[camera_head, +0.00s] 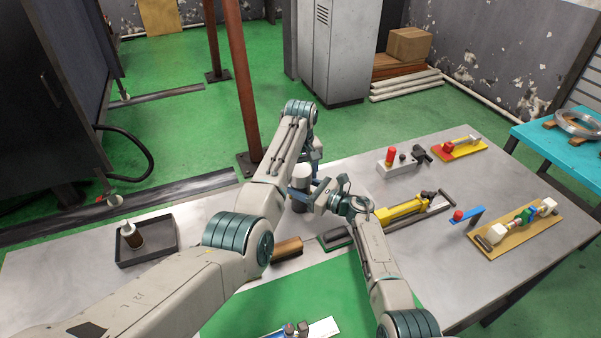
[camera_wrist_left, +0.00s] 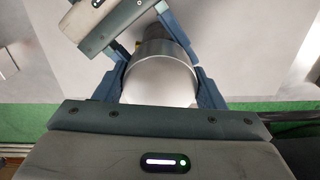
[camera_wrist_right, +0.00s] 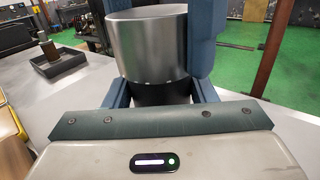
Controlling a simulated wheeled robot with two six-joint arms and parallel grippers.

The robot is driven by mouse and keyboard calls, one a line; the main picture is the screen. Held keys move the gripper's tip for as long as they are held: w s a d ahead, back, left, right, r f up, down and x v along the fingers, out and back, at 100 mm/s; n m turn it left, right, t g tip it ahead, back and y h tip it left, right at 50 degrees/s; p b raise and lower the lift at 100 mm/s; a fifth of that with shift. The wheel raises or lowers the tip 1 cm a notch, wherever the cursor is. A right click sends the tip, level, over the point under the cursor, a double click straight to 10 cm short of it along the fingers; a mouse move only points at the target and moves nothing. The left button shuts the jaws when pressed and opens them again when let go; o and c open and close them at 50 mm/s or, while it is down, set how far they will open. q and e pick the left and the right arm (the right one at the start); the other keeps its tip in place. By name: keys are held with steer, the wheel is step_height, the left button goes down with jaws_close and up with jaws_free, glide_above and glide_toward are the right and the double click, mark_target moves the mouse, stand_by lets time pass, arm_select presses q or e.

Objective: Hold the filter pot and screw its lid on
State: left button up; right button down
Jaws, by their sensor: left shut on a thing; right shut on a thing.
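The filter pot's silver lid (camera_head: 301,177) shows between my two grippers in the head view, with the dark pot (camera_head: 298,204) below it. In the right wrist view the lid (camera_wrist_right: 150,42) sits upright on the black pot (camera_wrist_right: 160,94); whether the thread is engaged cannot be seen. My left gripper (camera_wrist_left: 158,66) is shut on the lid from above, a finger on each side. My right gripper (camera_wrist_right: 162,92) is shut on the pot below the lid. The pot's base is hidden by my right gripper.
A dark tray (camera_head: 122,261) with a bottle (camera_head: 131,235) stands at left. A brown-handled brush-like block (camera_head: 287,248) lies near the pot. A yellow tool (camera_head: 402,210), red-topped fixture (camera_head: 391,158) and valve board (camera_head: 515,232) occupy the right. A green mat (camera_head: 290,300) lies in front.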

arm_select(q)
steer(key=m, duration=0.5)
steer(key=shift+m, duration=0.4)
steer(key=m, duration=0.4)
steer(key=o, duration=1.2)
steer(key=shift+c, duration=0.2)
step_height(320, 180, up, 12)
steer(key=shift+a, duration=0.1)
arm_select(e)
steer(key=c, duration=0.5)
jaws_free()
